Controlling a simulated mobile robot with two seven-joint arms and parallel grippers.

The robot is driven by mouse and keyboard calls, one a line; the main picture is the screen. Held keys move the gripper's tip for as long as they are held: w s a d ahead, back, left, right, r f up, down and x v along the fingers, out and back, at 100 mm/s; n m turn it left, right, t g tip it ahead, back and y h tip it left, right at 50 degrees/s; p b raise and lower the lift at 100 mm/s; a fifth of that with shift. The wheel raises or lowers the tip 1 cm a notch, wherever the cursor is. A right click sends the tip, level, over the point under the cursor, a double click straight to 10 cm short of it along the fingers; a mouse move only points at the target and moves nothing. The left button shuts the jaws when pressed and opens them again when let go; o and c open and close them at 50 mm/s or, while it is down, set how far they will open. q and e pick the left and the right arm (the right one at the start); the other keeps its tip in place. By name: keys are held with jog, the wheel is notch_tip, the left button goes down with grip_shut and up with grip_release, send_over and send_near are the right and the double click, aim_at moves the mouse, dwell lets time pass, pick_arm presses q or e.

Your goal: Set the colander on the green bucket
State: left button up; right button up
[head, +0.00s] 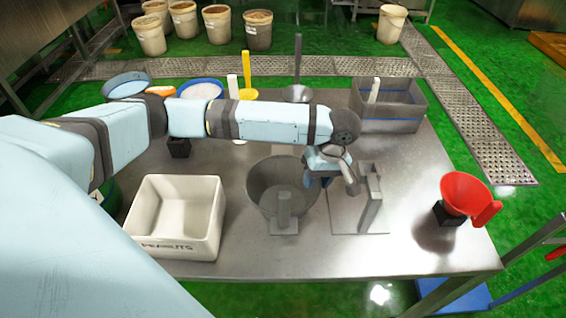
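A round grey metal vessel (262,190) stands in the middle of the table, with a grey upright block at its front. It may be the colander; I cannot make out holes. My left gripper (346,186) points down just right of its rim, beside a grey upright post (372,205) on a flat plate. Its fingers are small and partly hidden, so I cannot tell whether they are open. A dark green rounded form (112,197) at the table's left edge may be the green bucket; my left arm hides most of it. My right gripper is not in view.
A white bin (172,245) stands front left. A red scoop (467,193) rests on a black block at the right. A grey crate (388,124), blue-rimmed bowls (201,88) and tall-handled tools line the back. The front right of the table is mostly clear.

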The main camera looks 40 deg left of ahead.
pick_arm(q)
jog(key=x, duration=0.3)
jog(key=shift+f, duration=0.15)
jog(key=shift+c, duration=0.5)
grip_shut()
